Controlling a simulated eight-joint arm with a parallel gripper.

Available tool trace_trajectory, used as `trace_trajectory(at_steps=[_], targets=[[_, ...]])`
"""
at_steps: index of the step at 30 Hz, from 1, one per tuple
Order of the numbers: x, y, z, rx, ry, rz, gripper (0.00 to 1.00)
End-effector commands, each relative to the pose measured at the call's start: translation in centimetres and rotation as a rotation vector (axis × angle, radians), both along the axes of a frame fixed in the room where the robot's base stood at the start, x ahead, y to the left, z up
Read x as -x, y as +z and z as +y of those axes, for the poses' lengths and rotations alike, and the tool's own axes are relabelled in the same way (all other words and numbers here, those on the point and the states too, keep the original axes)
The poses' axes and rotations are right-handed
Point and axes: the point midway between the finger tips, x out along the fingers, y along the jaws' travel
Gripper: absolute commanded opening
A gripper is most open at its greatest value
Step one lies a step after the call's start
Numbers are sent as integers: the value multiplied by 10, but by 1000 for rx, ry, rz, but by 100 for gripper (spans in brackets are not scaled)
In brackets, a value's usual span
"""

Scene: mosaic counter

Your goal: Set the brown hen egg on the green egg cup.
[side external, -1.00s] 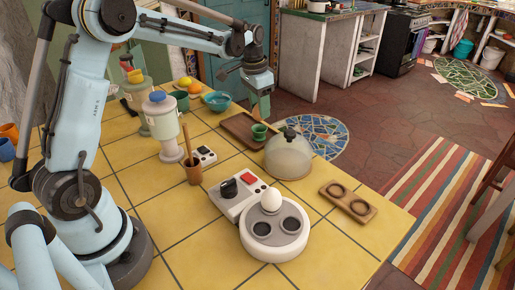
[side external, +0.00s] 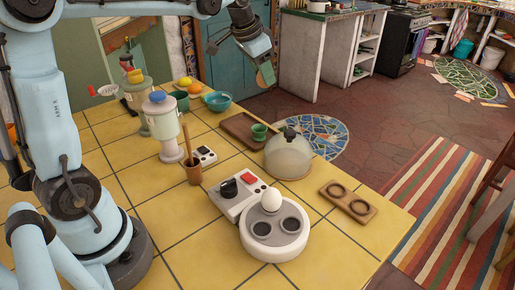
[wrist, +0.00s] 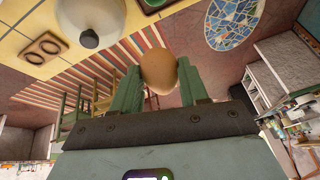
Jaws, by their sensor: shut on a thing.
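My gripper (side external: 266,76) is raised in the air behind the counter's far edge in the side external view, above and apart from the green egg cup (side external: 259,132). In the wrist view my gripper (wrist: 159,88) is shut on the brown hen egg (wrist: 158,68), held between its two green fingers. The egg cannot be made out in the side external view. The green egg cup stands on a brown board (side external: 236,128) near the far edge. Part of a green shape, likely the cup, shows at the top of the wrist view (wrist: 153,3).
A glass dome (side external: 290,158) stands just right of the cup. A white egg (side external: 271,200) sits on a round white cooker (side external: 262,245). A two-hole wooden holder (side external: 348,202) lies at right. A teal bowl (side external: 217,102) and fruit stand at the back left.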

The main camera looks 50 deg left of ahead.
Motion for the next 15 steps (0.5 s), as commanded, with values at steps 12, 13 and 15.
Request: trace_trajectory(at_steps=[12, 13, 15], targets=[[-2, 0, 24, -35, -3, -76, 27], [-2, -3, 24, -35, -3, -76, 27], [-2, -9, 24, -35, -3, -76, 27]])
